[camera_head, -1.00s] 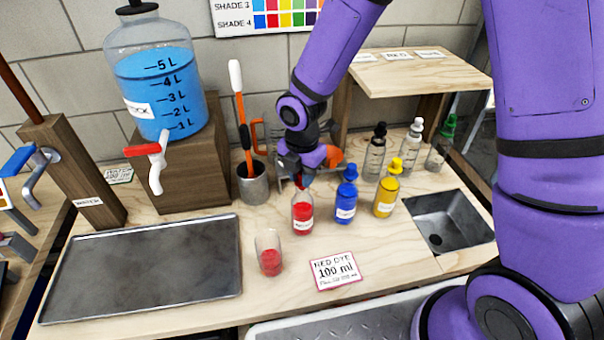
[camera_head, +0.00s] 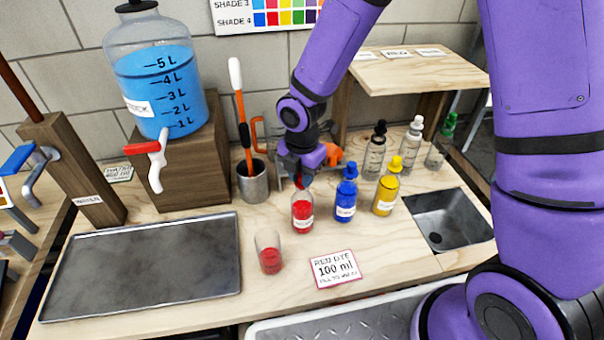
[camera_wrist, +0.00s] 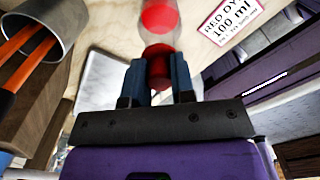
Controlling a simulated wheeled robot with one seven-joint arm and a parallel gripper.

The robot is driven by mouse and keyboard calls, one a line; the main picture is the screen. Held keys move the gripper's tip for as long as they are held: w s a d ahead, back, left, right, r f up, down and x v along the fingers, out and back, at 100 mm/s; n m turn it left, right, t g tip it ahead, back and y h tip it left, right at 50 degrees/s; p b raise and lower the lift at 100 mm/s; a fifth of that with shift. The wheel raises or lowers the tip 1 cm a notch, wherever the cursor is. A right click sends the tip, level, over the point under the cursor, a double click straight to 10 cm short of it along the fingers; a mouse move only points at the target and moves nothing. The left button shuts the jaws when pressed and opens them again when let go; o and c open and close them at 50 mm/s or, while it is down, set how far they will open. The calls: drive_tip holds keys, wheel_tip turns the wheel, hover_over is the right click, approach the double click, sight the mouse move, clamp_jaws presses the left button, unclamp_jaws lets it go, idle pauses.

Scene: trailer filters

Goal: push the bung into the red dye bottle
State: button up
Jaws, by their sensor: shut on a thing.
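The red dye bottle (camera_head: 302,214) stands upright on the bench, clear glass with red liquid and a white label. My gripper (camera_head: 303,180) is directly above its mouth, pointing down. In the wrist view my gripper (camera_wrist: 160,82) is shut on the red bung (camera_wrist: 159,70), which sits between the two fingertips. The bung is at or just over the bottle mouth; the fingers hide whether it touches or has entered the neck. A clear beaker with red liquid (camera_head: 269,252) stands in front and to the left of the bottle.
A blue bottle (camera_head: 346,195) stands close right of the red one, with a yellow bottle (camera_head: 385,190) beyond it. A metal cup with tools (camera_head: 252,183) is behind left. A red dye sign (camera_head: 335,269) lies in front. A metal tray (camera_head: 145,268) is at left.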

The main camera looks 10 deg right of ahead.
drive_tip(key=o, duration=1.4)
drive_tip(key=shift+o, duration=0.2)
drive_tip(key=shift+r, duration=3.5)
drive_tip(key=shift+r, duration=0.1)
drive_tip(key=s+d+r+m+t, duration=0.1)
drive_tip(key=s+d+r+m, duration=0.1)
drive_tip(key=d+r+m, duration=0.3)
drive_tip(key=s+d+r+m+t+h, duration=0.1)
drive_tip(key=s+d+r+m, duration=0.1)
drive_tip(key=d+r+m, duration=0.3)
drive_tip(key=s+d+r+m+t, duration=0.1)
drive_tip(key=s+d+r+m, duration=0.25)
drive_tip(key=r, duration=0.35)
drive_tip(key=s+d+r+m+t, duration=0.1)
drive_tip(key=s+d+r+m, duration=0.2)
drive_tip(key=s+m, duration=0.3)
drive_tip(key=s+d+r+m+t+y, duration=0.1)
drive_tip(key=s+d+r+m, duration=0.2)
drive_tip(key=s+m, duration=0.3)
drive_tip(key=shift+r+m, duration=0.45)
drive_tip(key=shift+m, duration=0.4)
